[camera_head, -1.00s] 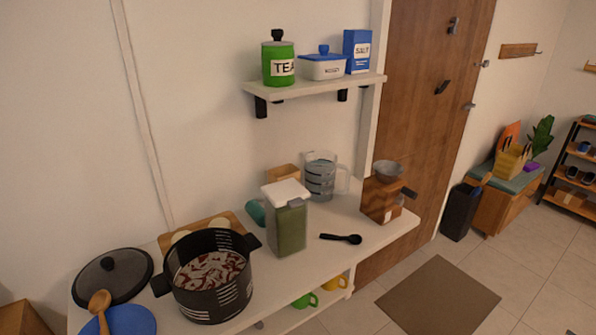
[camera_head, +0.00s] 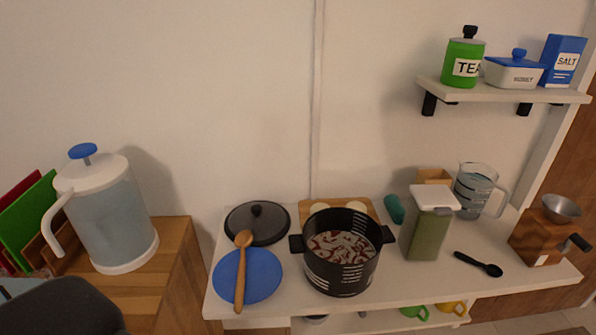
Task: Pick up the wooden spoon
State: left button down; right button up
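The wooden spoon (camera_head: 241,272) lies on the blue plate (camera_head: 262,280) at the left end of the white counter. Its bowl end points to the back and its handle reaches over the plate's front rim. Neither of my grippers shows in the view. A dark rounded shape at the bottom left corner shows no fingers.
A black pot (camera_head: 341,270) stands right of the plate, and a dark lid (camera_head: 257,222) lies behind it. A large white pitcher (camera_head: 106,212) stands on the wooden cabinet (camera_head: 174,290) at left. A green container (camera_head: 426,232) and a black spoon (camera_head: 478,264) are farther right.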

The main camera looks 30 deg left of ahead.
aim_at(244, 240)
jog(key=u, duration=1.3)
